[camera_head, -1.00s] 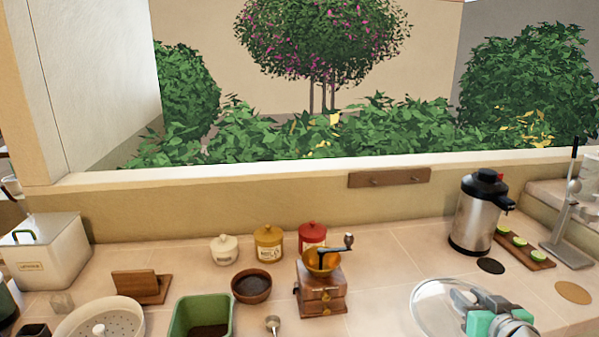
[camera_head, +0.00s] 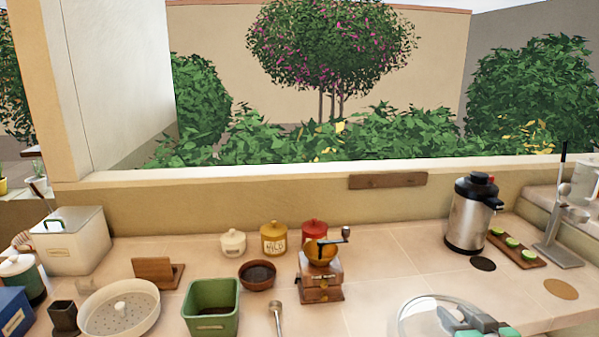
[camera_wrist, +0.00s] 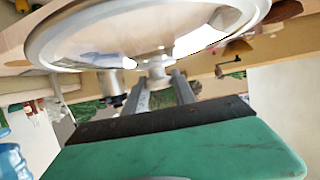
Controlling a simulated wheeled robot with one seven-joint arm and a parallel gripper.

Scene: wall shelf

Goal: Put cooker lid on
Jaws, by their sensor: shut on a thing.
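A round, clear glass lid with a pale rim (camera_head: 408,312) is at the bottom edge of the head view, right of centre, partly cut off. My gripper (camera_head: 455,316) is at the lid's middle, over the counter. In the wrist view the lid (camera_wrist: 100,42) fills the top, and its knob (camera_wrist: 157,74) sits between the tips of my gripper's two fingers (camera_wrist: 160,85). My gripper is shut on the lid by this knob. I cannot make out the cooker in these views.
A wooden grinder (camera_head: 320,280) stands left of the lid. A green bin (camera_head: 211,308), a white strainer-like dish (camera_head: 120,310) and a white box (camera_head: 70,242) are further left. A steel flask (camera_head: 468,222) and a wooden board (camera_head: 518,250) stand at the back right. Bare counter lies between.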

